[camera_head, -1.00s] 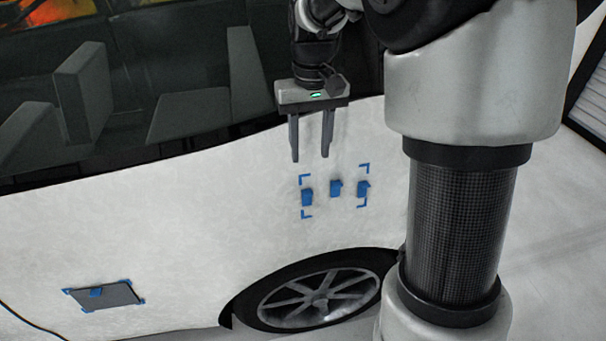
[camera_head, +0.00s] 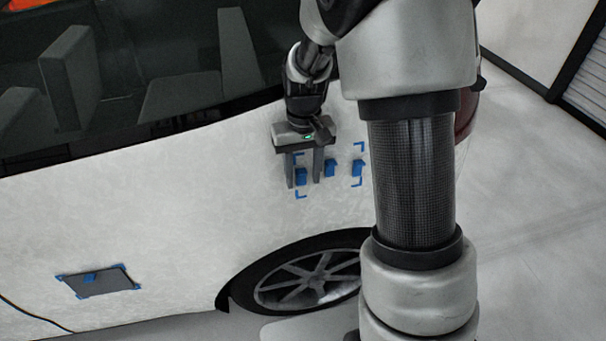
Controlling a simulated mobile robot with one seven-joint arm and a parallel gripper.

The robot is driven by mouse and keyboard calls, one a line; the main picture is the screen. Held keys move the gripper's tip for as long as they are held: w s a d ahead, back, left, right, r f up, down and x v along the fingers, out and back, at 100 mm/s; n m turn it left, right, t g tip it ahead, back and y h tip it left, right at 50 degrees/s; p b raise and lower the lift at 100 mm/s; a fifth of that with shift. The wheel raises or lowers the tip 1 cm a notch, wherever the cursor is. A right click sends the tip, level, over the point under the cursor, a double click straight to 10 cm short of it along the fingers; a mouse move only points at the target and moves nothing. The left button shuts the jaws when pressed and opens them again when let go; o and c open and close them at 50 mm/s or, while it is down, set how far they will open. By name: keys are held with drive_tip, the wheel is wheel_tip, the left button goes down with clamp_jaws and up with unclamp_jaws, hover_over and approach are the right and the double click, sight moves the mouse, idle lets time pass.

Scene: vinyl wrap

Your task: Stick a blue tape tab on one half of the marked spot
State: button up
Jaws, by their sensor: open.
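Three blue tape tabs show on the white car side above the wheel: a left tab (camera_head: 300,177), a middle tab (camera_head: 330,168) and a right tab (camera_head: 358,168). Blue corner marks (camera_head: 300,194) frame this group. My gripper (camera_head: 303,184) is open, pointing down, with one finger on each side of the left tab in the picture. I cannot tell whether the fingers touch it. At the lower left, a dark grey rectangle (camera_head: 108,284) with blue corners lies on the car side.
The car's wheel (camera_head: 305,283) is below the tabs. Dark windows (camera_head: 150,60) run above the white panel (camera_head: 180,190). My own arm covers the area right of the tabs. Open floor (camera_head: 540,210) lies at the right.

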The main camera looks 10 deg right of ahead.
clamp_jaws()
idle(0.4)
drive_tip(key=shift+s+r, duration=0.2)
drive_tip(key=shift+s, duration=0.45)
idle(0.4)
drive_tip(key=s+r, duration=0.1)
drive_tip(key=s, duration=0.5)
drive_tip(key=shift+s+d+r+p, duration=0.15)
drive_tip(key=shift+s+r+p, duration=0.1)
drive_tip(key=shift+s+p, duration=0.15)
idle(0.5)
drive_tip(key=shift+w, duration=0.1)
